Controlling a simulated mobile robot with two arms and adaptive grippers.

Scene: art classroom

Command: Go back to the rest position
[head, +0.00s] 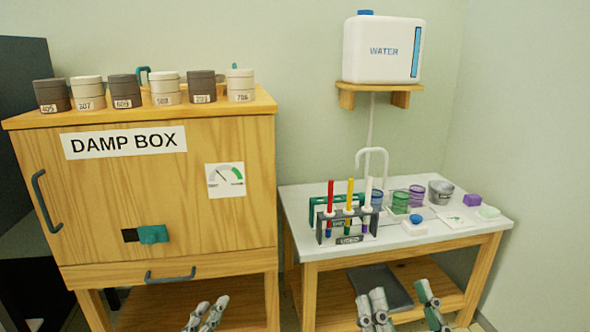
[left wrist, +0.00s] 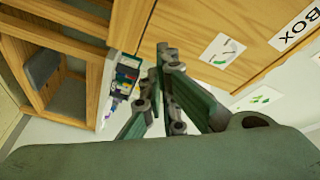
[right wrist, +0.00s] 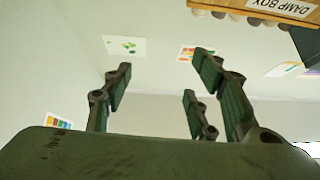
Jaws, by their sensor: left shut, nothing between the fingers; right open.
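My left gripper (head: 205,313) shows at the bottom of the head view, in front of the damp box. In the left wrist view its fingertips (left wrist: 164,62) come together with nothing held between them. My right gripper (head: 398,298) shows at the bottom of the head view, in front of the white-topped table. In the right wrist view its fingers (right wrist: 160,80) are spread apart and empty, with the wall behind them. Both grippers are clear of the furniture, as far as I can see.
The wooden damp box (head: 100,200) has several lidded jars (head: 165,88) on top. The white table (head: 300,205) holds a tube rack (head: 345,228), cups (head: 400,202) and a blue-topped block (head: 414,226). A water tank (head: 382,50) sits on a wall shelf (head: 345,98).

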